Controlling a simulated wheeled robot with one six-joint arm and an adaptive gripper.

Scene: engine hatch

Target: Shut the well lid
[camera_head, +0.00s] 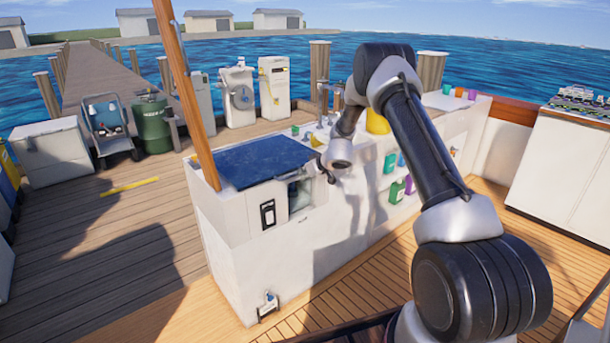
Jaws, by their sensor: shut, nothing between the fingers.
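A white console (240,235) stands in the middle of the deck with a dark blue panel (265,155) on its top left. The panel lies about level; I cannot tell for sure whether it is the well lid. Below its right front edge, a recess (299,194) in the console's front shows a pale interior. My gripper (326,172) is small in this view, beside the right end of the blue panel and close to the recess. It is shut and empty. I cannot tell whether it touches the console, and my wrist hides part of the console's top.
A wooden post (186,75) rises at the console's left edge. A sink tap (328,100) and a yellow container (377,122) stand behind my arm. Coloured bottles (397,190) sit on the console's right side. A white counter (560,165) is at right; planking between is clear.

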